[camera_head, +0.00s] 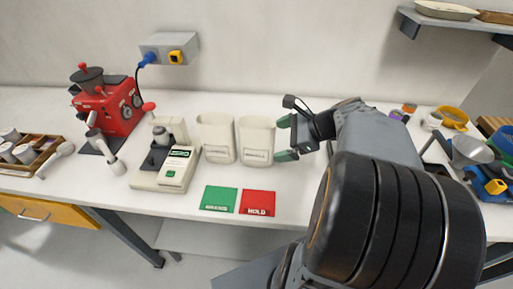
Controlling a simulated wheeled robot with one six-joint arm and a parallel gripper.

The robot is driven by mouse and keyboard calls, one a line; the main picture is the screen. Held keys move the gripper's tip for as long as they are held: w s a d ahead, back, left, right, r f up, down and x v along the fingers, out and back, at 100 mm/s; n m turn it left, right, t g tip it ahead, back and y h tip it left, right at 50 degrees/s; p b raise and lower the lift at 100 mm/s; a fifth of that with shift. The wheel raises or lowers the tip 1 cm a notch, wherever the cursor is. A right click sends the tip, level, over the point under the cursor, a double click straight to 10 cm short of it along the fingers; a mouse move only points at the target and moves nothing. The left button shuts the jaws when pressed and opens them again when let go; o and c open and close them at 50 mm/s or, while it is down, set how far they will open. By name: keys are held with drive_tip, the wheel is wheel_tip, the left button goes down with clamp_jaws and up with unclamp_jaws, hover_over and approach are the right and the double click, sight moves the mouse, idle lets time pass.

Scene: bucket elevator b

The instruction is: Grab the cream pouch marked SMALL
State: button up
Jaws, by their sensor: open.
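Two cream pouches stand upright side by side on the white worktop: the left pouch (216,134) and the right pouch (256,137). Each has a small dark-lettered label on its front, too small to read surely; the right one looks like it may say SMALL. My gripper (283,138) is just right of the right pouch, pointing left at it. Its two green-tipped fingers are spread apart with nothing between them. The fingertips are close to the pouch's right edge; I cannot tell whether they touch it.
A green card (219,199) and a red card (258,203) marked HOLD lie in front of the pouches. A cream scale (165,168) and a red machine (108,108) stand left. Bowls and containers crowd the right, around a grey funnel (471,150). A shelf (455,22) hangs upper right.

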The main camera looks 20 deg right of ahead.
sight(262, 122)
drive_tip(key=w+d+r+m+t, duration=0.1)
drive_tip(key=d+r+m+t, duration=0.1)
drive_tip(key=d+m+t, duration=0.3)
drive_tip(key=shift+m+g, duration=0.5)
drive_tip(key=shift+g, duration=0.1)
drive_tip(key=x, duration=0.8)
drive_tip(key=w+x, duration=0.1)
drive_tip(key=x, duration=0.3)
drive_tip(key=shift+w+d+r, duration=0.15)
drive_tip(key=shift+d+r, duration=0.05)
drive_tip(key=shift+r, duration=0.05)
drive_tip(key=shift+c, duration=0.2)
drive_tip(key=c, duration=1.1)
drive_tip(key=shift+c, duration=0.2)
